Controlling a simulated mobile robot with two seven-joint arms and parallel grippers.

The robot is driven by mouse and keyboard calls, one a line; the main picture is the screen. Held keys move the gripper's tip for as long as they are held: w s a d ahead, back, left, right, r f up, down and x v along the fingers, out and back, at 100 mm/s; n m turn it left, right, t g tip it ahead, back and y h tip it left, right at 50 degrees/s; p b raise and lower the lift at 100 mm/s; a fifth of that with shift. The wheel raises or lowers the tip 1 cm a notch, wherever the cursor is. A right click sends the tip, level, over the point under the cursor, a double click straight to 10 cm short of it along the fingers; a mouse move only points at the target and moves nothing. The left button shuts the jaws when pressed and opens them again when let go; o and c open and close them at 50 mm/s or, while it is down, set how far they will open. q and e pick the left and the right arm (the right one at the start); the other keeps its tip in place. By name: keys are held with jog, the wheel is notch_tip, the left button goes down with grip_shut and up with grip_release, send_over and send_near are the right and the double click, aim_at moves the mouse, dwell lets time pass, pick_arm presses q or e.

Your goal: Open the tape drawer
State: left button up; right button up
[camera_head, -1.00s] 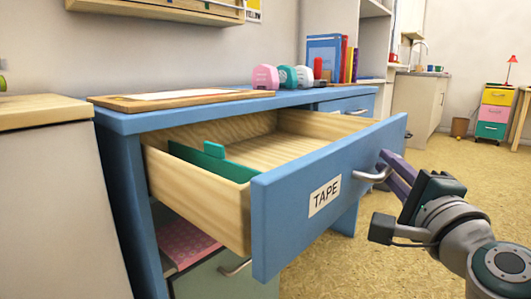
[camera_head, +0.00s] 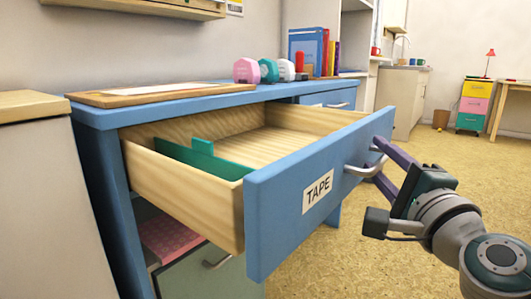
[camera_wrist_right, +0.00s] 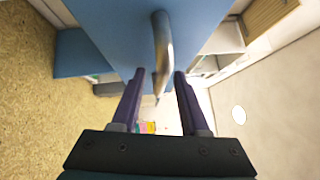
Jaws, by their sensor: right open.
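The tape drawer (camera_head: 270,215) is blue-fronted with a wooden box and a white TAPE label (camera_head: 317,191). It stands pulled far out of the blue desk (camera_head: 105,116). A green divider (camera_head: 203,156) lies inside, and no tape shows in the visible part. The metal drawer handle (camera_head: 366,169) is on the front; it also shows in the right wrist view (camera_wrist_right: 162,50). My right gripper (camera_head: 379,160) is open, its purple fingers to either side of the handle with gaps between. My left gripper is not in view.
On the desk top are a wooden board with paper (camera_head: 160,93), several small tape dispensers (camera_head: 268,70) and books (camera_head: 312,48). A pink dotted thing (camera_head: 168,238) shows under the drawer. A cabinet (camera_head: 40,190) stands at left.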

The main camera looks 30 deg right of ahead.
jog(key=v, duration=1)
dwell(0.4)
